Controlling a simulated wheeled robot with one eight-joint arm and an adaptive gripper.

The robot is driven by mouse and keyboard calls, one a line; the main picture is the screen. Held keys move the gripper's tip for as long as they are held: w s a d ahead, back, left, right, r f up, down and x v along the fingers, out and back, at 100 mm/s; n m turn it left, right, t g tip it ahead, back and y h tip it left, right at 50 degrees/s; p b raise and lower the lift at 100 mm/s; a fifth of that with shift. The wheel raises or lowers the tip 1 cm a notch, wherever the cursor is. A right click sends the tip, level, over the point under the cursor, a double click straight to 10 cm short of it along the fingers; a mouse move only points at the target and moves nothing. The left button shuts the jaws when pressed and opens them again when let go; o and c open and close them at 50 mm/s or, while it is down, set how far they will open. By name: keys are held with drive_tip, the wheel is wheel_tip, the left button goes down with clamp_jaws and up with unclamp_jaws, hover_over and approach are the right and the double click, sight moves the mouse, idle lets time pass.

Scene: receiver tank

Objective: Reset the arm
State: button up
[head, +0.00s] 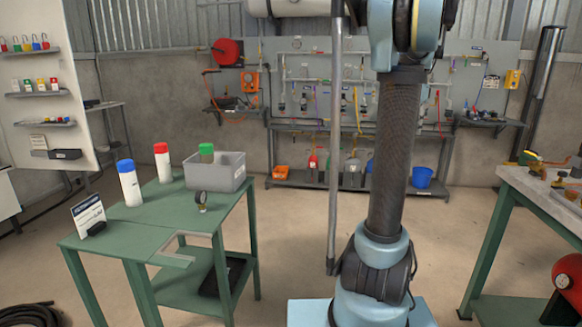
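My arm rises through the right half of the head view, with its upper joints cut off by the top edge. My gripper is out of view, so what it holds, if anything, cannot be seen. A green table (160,221) stands at the left. On it are a blue-capped white bottle (130,184), a red-capped white bottle (163,163), a grey bin (219,177) with a green-capped container (207,153) at it, a small gauge (201,200) and a sign card (88,215).
A second workbench (548,200) with fittings stands at the right. A panel with pipes (330,80) and a low shelf (355,183) with buckets line the back wall. Open floor (290,235) lies between the tables. A coiled black hose (28,314) lies at bottom left.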

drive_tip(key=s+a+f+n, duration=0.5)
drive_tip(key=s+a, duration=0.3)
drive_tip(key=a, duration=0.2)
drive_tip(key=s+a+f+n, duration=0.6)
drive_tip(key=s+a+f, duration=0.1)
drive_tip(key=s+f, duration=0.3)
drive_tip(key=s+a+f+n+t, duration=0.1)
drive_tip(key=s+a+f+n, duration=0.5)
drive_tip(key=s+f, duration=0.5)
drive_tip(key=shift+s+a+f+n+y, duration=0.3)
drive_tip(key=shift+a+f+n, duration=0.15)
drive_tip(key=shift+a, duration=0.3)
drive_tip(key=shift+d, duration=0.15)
